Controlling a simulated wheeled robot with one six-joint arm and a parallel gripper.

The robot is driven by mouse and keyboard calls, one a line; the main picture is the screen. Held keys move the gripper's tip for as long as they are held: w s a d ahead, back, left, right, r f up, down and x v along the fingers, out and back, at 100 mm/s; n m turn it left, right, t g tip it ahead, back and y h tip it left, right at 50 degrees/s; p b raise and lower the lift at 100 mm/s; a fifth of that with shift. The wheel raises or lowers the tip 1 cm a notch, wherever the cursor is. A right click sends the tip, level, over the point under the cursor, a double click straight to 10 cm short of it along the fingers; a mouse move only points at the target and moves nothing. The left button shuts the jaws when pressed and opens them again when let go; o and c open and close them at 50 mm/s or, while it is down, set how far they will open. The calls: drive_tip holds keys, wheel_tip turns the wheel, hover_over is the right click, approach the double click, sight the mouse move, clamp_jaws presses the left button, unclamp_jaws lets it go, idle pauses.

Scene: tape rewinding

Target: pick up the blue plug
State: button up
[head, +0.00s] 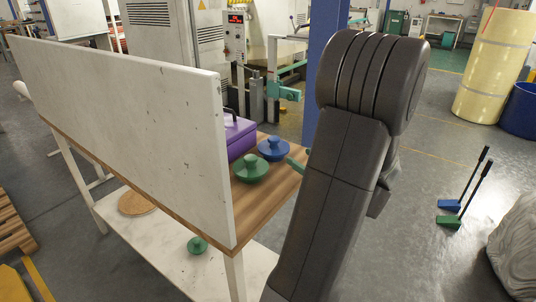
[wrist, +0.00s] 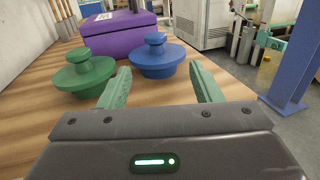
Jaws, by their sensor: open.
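The blue plug (wrist: 158,59) is a wide round disc with a knob on top. It stands on the wooden tabletop in the wrist view, and also shows in the head view (head: 274,149). My gripper (wrist: 162,80) is open, its two green fingers pointing toward the blue plug. The plug lies just beyond the fingertips, roughly centred between them, and nothing is held. In the head view my arm hides most of my gripper. A similar green plug (wrist: 85,74) stands to the left of the blue one, close to my left finger; it shows in the head view too (head: 250,168).
A purple box (wrist: 122,34) stands behind the plugs. A white upright board (head: 130,120) runs along one side of the wooden tabletop (head: 290,178). A smaller green plug (head: 197,245) and a round brown disc (head: 137,203) lie on the lower shelf. A blue post (wrist: 294,62) stands at right.

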sight(275, 138)
drive_tip(key=x, duration=0.6)
drive_tip(key=shift+w+a, duration=0.25)
drive_tip(key=shift+a, duration=0.05)
drive_tip(key=shift+b+x, duration=0.35)
drive_tip(key=shift+x, duration=2.4)
drive_tip(key=shift+s+a+r, duration=0.15)
drive_tip(key=shift+a+r, duration=0.05)
drive_tip(key=shift+r, duration=0.05)
drive_tip(key=c, duration=0.9)
